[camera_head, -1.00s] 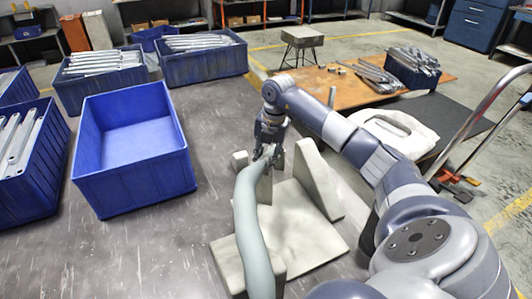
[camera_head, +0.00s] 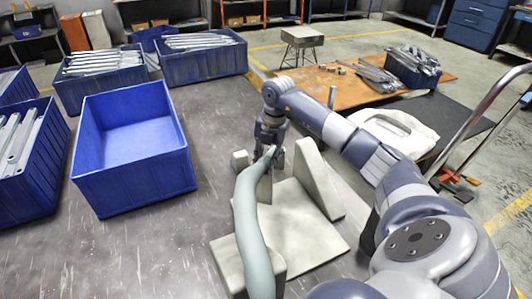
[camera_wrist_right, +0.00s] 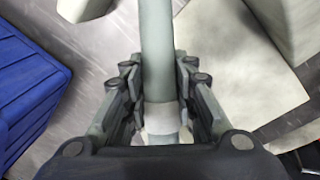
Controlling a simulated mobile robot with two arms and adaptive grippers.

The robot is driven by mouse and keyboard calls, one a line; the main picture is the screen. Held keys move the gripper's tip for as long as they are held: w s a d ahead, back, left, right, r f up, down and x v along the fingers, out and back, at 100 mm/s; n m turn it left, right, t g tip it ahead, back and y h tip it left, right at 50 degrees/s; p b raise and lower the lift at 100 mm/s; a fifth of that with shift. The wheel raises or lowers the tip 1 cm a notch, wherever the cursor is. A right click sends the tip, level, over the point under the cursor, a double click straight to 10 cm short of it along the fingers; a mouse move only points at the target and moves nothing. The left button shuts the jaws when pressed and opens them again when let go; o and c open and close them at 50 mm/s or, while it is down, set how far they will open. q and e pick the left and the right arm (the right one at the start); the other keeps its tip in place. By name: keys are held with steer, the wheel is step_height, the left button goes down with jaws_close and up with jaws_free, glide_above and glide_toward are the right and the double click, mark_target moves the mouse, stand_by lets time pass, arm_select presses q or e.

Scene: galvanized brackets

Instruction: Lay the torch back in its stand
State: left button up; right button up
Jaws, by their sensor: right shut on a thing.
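The torch is a thick, curved grey-green tube (camera_head: 250,215). In the head view it runs from my right gripper (camera_head: 268,150) toward the bottom edge, passing over the stand's near block. The stand is a pale cream fixture with a flat base plate (camera_head: 312,228), a triangular upright (camera_head: 315,180) and a near block (camera_head: 229,262). My right gripper is shut on the torch's far end. In the right wrist view the torch (camera_wrist_right: 157,60) passes between the fingers (camera_wrist_right: 160,90), with a pale band near them. Whether the torch rests on the stand is unclear. My left gripper is not in view.
An empty blue bin (camera_head: 130,140) stands left of the stand. Other blue bins with metal brackets (camera_head: 95,85) stand behind and at the left edge. A white sack-like thing (camera_head: 398,130) lies behind my right arm. The tabletop between bin and stand is clear.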

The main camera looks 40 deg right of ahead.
steer(key=o, duration=2)
steer(key=shift+f, duration=0.1)
steer(key=shift+s+d+r+p, duration=0.1)
steer(key=shift+s+r+p, duration=0.05)
steer(key=shift+r+p, duration=0.9)
steer(key=shift+s+d+r+p, duration=0.15)
steer(key=shift+r+p, duration=0.7)
steer(key=shift+r, duration=0.45)
steer(key=shift+s+r+p, duration=0.15)
steer(key=shift+r+p, duration=0.8)
steer(key=shift+r, duration=0.2)
